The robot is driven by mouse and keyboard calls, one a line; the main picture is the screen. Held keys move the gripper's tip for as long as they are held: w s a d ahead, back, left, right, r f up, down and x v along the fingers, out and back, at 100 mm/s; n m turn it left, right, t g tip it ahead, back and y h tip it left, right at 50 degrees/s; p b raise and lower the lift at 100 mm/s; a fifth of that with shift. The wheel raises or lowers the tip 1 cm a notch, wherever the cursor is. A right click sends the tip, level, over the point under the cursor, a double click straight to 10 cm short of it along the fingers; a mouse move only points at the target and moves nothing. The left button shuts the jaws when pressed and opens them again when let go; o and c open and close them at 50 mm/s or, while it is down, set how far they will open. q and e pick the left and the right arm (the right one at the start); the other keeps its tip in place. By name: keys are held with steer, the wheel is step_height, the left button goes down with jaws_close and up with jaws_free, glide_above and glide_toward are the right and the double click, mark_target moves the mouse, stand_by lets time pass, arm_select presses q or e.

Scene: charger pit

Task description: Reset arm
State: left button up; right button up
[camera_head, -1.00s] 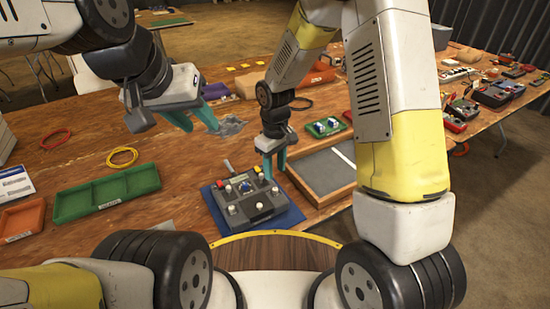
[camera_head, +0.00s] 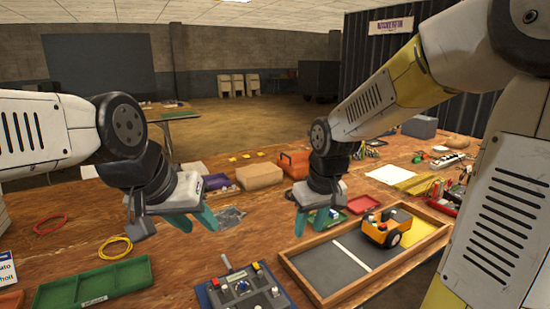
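My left gripper (camera_head: 196,221) hangs above the wooden table at centre left. Its two teal fingers are apart with nothing between them. My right gripper (camera_head: 310,222) hangs over the table to the right of it, behind the control box and left of the framed tray. Its teal fingers are also apart and it holds nothing that I can see. The grey control box (camera_head: 240,290) with knobs and a lever sits on a blue mat at the bottom, partly cut off by the picture edge. Both grippers are clear of it.
A wooden-framed tray (camera_head: 335,296) holds an orange toy vehicle (camera_head: 385,228). A cardboard-coloured box (camera_head: 259,176) stands behind. My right arm covers part of the right side.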

steer(key=s+d+r+m+t, duration=0.3)
steer(key=s+d+r, duration=0.3)
steer(key=s+r, duration=0.3)
steer(key=shift+s+r+m+t+y, duration=0.35)
steer(key=shift+s+m, duration=0.25)
steer(key=shift+s, duration=1.1)
steer(key=shift+f, duration=0.1)
